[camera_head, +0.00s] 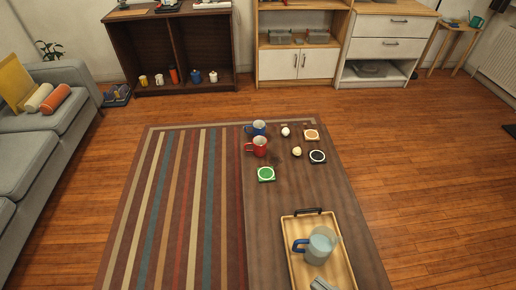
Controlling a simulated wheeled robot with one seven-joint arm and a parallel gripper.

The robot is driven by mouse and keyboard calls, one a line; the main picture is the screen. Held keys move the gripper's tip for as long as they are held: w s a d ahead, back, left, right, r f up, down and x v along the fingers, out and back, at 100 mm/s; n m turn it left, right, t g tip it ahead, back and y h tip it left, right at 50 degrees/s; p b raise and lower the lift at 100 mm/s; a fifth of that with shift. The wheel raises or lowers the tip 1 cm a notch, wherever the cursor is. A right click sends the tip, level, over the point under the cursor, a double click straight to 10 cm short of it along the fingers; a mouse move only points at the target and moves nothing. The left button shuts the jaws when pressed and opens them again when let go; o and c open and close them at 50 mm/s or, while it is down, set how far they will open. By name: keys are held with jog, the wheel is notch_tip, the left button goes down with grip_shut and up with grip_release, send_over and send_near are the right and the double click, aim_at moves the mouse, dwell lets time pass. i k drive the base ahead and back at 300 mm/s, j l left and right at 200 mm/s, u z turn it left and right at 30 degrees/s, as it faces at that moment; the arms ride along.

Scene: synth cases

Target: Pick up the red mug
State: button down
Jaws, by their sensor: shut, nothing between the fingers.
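The red mug (260,147) stands upright near the far left part of the dark brown table (275,215). Its handle points left and its pale inside shows at the top. A blue mug (259,129) stands just behind it; I cannot tell whether they touch.
A tray (294,255) holds a pitcher (321,246) nearer me.

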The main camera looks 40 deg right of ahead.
aim_at(259, 143)
jog(key=i+j+u, duration=0.35)
jog(key=j, duration=0.25)
jog(key=i+j+u, duration=0.3)
jog(key=j, duration=0.25)
jog(key=i+j+u, duration=0.35)
jog(key=i, duration=0.25)
jog(key=i+j+z, duration=0.1)
jog(key=i+z, duration=0.15)
jog(key=i, duration=0.3)
jog(key=i+j+z, duration=0.25)
jog(key=i, duration=0.25)
jog(key=i+l+z, duration=0.1)
jog(key=i+z, duration=0.2)
jog(key=z, duration=0.2)
jog(key=i+z, duration=0.25)
jog(key=z, duration=0.2)
jog(key=i+j+z, duration=0.15)
jog(key=i+z, duration=0.15)
jog(key=z, duration=0.2)
jog(key=i+j+z, duration=0.25)
jog(key=z, duration=0.2)
jog(key=i+j+z, duration=0.2)
jog(key=z, duration=0.15)
jog(key=i+j+z, duration=0.6)
jog(key=z, duration=0.15)
